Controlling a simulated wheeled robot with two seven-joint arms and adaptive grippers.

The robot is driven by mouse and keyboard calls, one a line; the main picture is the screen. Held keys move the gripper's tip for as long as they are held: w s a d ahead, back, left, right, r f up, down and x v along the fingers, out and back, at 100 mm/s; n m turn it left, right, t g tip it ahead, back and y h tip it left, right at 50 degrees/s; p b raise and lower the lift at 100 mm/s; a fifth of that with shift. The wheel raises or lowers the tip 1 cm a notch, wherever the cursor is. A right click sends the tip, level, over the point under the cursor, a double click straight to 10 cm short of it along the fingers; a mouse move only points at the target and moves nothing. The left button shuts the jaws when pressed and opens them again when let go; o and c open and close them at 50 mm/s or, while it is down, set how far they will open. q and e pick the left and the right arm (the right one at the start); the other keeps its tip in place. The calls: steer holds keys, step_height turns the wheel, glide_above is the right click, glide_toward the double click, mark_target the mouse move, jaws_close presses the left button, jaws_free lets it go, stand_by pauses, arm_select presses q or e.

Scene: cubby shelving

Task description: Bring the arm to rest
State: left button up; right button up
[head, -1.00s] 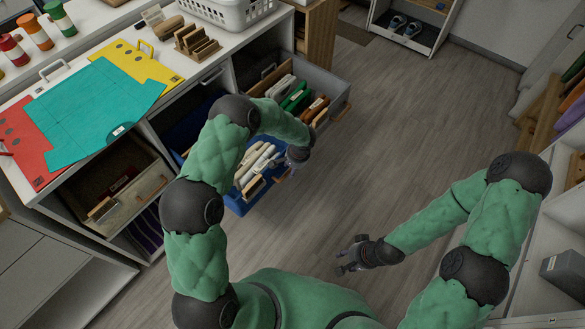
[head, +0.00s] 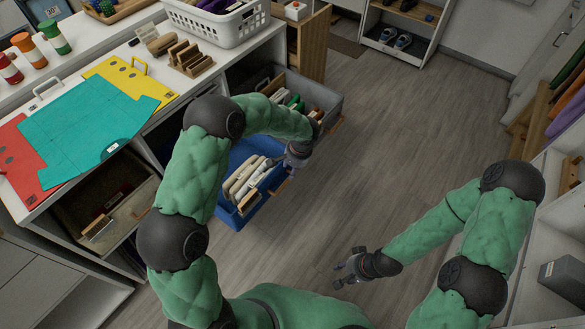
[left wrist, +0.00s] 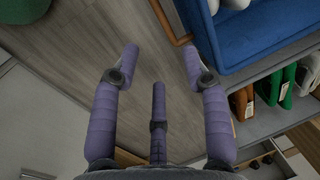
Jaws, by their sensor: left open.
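My left gripper (head: 297,158) is open and empty beside the front right edge of the pulled-out blue drawer (head: 238,216). In the left wrist view its fingers (left wrist: 160,58) are spread with bare floor between them. The blue drawer also shows in the left wrist view (left wrist: 255,35), to the right of the fingers. My left arm is bent and reaches out over the drawers, hiding part of them. My right gripper (head: 348,268) hangs over the floor at the lower middle with its fingers apart and nothing visible between them.
White and tan items (head: 247,178) stand in the blue drawer. A grey drawer (head: 328,103) beyond it is also pulled out. The white counter (head: 155,105) carries coloured folders, jars and a white basket (head: 222,24). Shelving (head: 535,230) stands at the right. The floor between is clear.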

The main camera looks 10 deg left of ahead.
arm_select(q)
steer(key=s+d+f+n+g+h+p, duration=0.1)
steer(key=s+d+f+h+p, duration=0.15)
steer(key=s, duration=0.35)
steer(key=s+d+f+n+g+h+p, duration=0.1)
steer(key=s+d+f+h, duration=0.2)
steer(key=s, duration=0.4)
steer(key=s+f+n+t+p, duration=0.1)
steer(key=s+n+p, duration=0.2)
steer(key=s, duration=1.1)
steer(key=shift+a+n+t, duration=0.3)
steer(key=shift+a+n, duration=0.1)
steer(key=shift+n, duration=0.6)
